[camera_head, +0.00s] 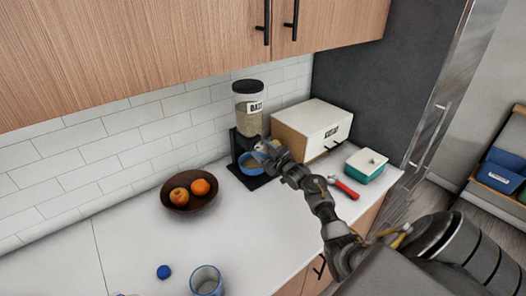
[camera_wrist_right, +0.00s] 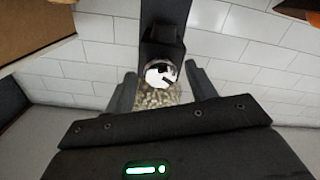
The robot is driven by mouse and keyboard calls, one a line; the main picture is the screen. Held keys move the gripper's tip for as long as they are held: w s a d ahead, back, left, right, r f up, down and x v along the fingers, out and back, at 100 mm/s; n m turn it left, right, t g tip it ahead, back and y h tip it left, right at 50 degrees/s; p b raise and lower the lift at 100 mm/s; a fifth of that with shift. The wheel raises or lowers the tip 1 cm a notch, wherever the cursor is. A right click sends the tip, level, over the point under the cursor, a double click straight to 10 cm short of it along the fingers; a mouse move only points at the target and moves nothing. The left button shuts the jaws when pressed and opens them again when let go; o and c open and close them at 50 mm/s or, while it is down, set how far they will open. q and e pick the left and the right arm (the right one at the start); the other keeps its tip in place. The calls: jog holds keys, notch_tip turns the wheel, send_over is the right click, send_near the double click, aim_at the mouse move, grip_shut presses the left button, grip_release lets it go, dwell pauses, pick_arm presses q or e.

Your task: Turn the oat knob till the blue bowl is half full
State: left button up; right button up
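The oat dispenser (camera_head: 248,104) has a clear hopper of oats, a black lid and a black stand. It stands against the tiled wall. The blue bowl (camera_head: 252,168) sits on the stand's base under the outlet. Its inside looks tan, but its fill level is unclear. My right gripper (camera_head: 268,152) is at the dispenser's front, partly covering the bowl and knob area. In the right wrist view, the pale round knob (camera_wrist_right: 161,74) lies between the spread fingers of my right gripper (camera_wrist_right: 162,88), with gaps on both sides. Oats (camera_wrist_right: 155,97) show near it. My left gripper is out of view.
A brown fruit bowl (camera_head: 188,205) stands left of the dispenser. A white-fronted box (camera_head: 325,132), a teal container (camera_head: 366,164) and a red-handled tool (camera_head: 345,188) are to the right. A glass (camera_head: 206,281) and blue cap (camera_head: 164,271) are in front. Cabinets hang above.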

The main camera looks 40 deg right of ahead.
jog(key=c, duration=0.9)
jog(key=shift+o, duration=0.2)
jog(key=shift+m, duration=0.4)
jog(key=m+p, duration=0.2)
jog(key=m, duration=0.3)
jog(key=shift+a+m, duration=0.1)
jog(key=shift+m, duration=0.3)
jog(key=m+p, duration=0.2)
jog(key=m, duration=0.2)
jog(key=shift+m, duration=0.7)
jog(key=o, duration=1)
